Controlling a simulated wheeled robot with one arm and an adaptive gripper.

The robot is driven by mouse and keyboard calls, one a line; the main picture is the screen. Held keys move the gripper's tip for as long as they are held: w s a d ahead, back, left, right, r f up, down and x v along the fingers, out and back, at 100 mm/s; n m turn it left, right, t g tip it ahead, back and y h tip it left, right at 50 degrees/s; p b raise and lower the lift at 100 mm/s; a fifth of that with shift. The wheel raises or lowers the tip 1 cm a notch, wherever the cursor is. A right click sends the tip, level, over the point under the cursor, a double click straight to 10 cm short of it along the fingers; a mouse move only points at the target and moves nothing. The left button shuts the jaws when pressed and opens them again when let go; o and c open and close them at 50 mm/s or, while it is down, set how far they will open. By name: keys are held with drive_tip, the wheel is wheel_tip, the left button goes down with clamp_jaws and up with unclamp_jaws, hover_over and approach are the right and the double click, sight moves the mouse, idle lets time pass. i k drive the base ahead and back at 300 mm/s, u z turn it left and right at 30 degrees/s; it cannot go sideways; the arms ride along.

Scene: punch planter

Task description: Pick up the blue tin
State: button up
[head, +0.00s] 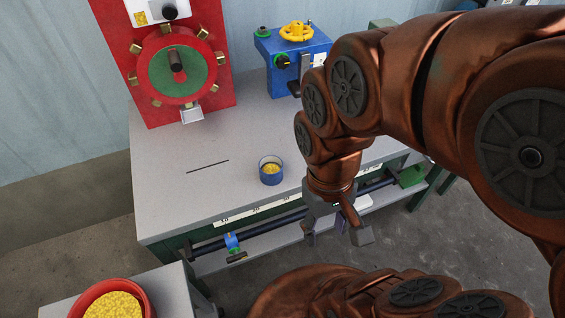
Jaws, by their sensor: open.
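The blue tin (271,176) stands upright on the grey worktop (225,205), close to its front edge. It has yellow contents inside. My gripper (337,236) hangs to the right of the tin and nearer to me, out in front of the worktop's front edge. Its jaws point down, stand apart and hold nothing that I can see. It is clear of the tin.
A red panel with a green-faced wheel (178,75) stands at the back left. A blue machine with a yellow handwheel (296,31) is behind the tin. A red bowl of yellow grains (144,291) sits at lower left. The worktop left of the tin is clear, with a thin slot.

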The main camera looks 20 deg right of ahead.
sight(271, 167)
drive_tip(key=u, duration=2.6)
drive_tip(key=k, duration=1.5)
drive_tip(key=z, duration=0.65)
